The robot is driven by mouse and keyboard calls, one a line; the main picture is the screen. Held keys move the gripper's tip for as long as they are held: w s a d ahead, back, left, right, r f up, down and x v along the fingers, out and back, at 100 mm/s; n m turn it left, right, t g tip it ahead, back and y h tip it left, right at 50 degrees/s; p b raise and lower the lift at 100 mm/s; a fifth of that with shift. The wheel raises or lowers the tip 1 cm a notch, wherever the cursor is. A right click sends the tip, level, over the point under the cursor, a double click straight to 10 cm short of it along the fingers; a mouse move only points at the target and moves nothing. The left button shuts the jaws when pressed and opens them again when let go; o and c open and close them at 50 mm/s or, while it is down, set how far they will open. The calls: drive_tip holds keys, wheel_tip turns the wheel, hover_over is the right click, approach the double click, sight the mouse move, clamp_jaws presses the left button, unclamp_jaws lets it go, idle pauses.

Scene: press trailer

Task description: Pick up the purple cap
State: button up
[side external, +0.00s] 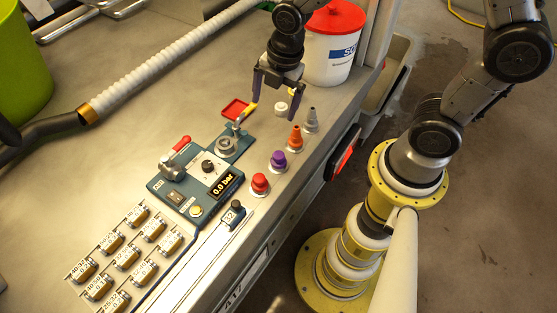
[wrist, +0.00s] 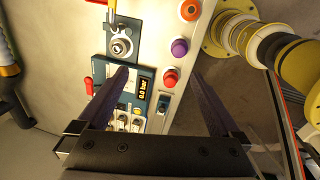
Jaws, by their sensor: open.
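The purple cap (side external: 278,160) stands on the bench near its right edge, between the orange cap (side external: 295,138) and the red cap (side external: 260,184). In the wrist view the purple cap (wrist: 179,47) lies ahead of the fingers, above the red cap (wrist: 170,78) and below the orange cap (wrist: 189,10). My gripper (side external: 276,106) is open and hangs over the bench beyond the row of caps, near a small white piece (side external: 281,109). In the wrist view my gripper (wrist: 165,80) shows both dark fingers apart with nothing held between them.
A grey cap (side external: 311,121) stands at the row's far end. The press unit (side external: 197,182) with its display and red-handled lever lies left of the caps. A white bucket with a red lid (side external: 331,45) stands behind. Small labelled jars (side external: 127,257) fill the front left.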

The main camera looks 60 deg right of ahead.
drive_tip(key=g, duration=0.2)
hover_over(279, 155)
wheel_tip(279, 155, down, 6)
drive_tip(key=f, duration=0.8)
drive_tip(key=shift+s+a, duration=0.15)
drive_tip(key=shift+s, duration=0.15)
drive_tip(key=shift+w+f, duration=0.2)
drive_tip(key=shift+f, duration=1.3)
drive_tip(key=shift+w+f, duration=0.2)
drive_tip(key=shift+f, duration=1.25)
